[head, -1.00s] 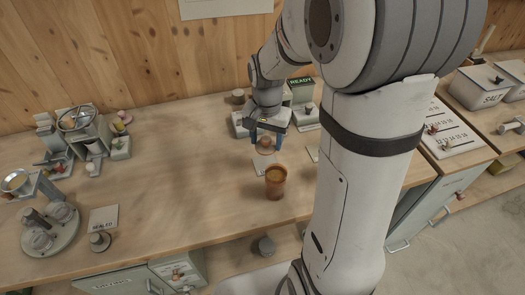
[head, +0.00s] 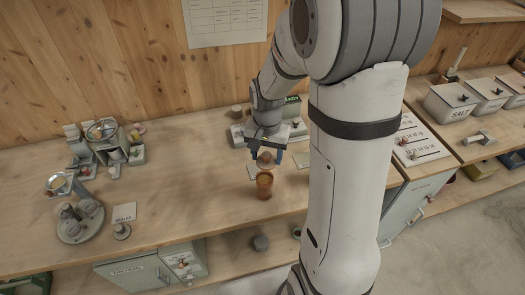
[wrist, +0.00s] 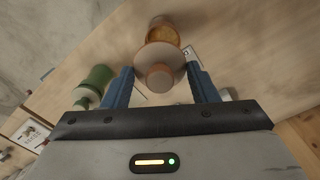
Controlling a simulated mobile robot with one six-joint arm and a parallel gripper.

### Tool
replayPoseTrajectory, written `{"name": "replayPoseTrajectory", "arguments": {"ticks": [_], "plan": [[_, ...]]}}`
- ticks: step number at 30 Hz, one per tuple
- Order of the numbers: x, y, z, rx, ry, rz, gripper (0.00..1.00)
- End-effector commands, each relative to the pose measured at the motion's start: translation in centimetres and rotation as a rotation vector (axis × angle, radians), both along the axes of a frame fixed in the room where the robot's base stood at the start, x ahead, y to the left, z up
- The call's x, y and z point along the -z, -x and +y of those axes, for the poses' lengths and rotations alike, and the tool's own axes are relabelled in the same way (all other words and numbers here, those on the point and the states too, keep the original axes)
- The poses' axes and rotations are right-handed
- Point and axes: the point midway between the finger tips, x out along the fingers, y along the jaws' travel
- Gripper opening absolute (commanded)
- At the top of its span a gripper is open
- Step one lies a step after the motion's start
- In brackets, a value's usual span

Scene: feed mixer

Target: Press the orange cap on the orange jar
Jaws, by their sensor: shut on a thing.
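The orange cap (head: 265,158), a brownish-orange disc with a round knob, is between the blue fingers of my gripper (head: 265,157). In the wrist view the cap (wrist: 160,60) sits between both fingertips of my gripper (wrist: 160,72), with its knob toward the camera. The orange jar (head: 264,187) stands upright on the bench, just in front of and below the cap. In the wrist view the jar (wrist: 163,35) is open and partly hidden behind the cap's edge. The cap is apart from the jar and not centred over its mouth.
A green and cream container (wrist: 97,77) shows left of my gripper in the wrist view. A device with a lit display (head: 292,100) stands behind my gripper. The bench (head: 190,180) left of the jar is clear.

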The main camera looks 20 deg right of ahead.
Motion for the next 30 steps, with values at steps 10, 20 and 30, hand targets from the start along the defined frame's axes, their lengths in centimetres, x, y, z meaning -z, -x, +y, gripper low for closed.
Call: {"name": "replayPoseTrajectory", "arguments": {"ticks": [10, 20, 30], "plan": [[2.4, 0.0, 0.8, -0.017, 0.000, 0.002, 0.31], [5.7, 0.0, 0.9, -0.019, 0.000, 0.000, 0.31], [6.4, 0.0, 0.9, -0.020, 0.000, 0.000, 0.31]]}}
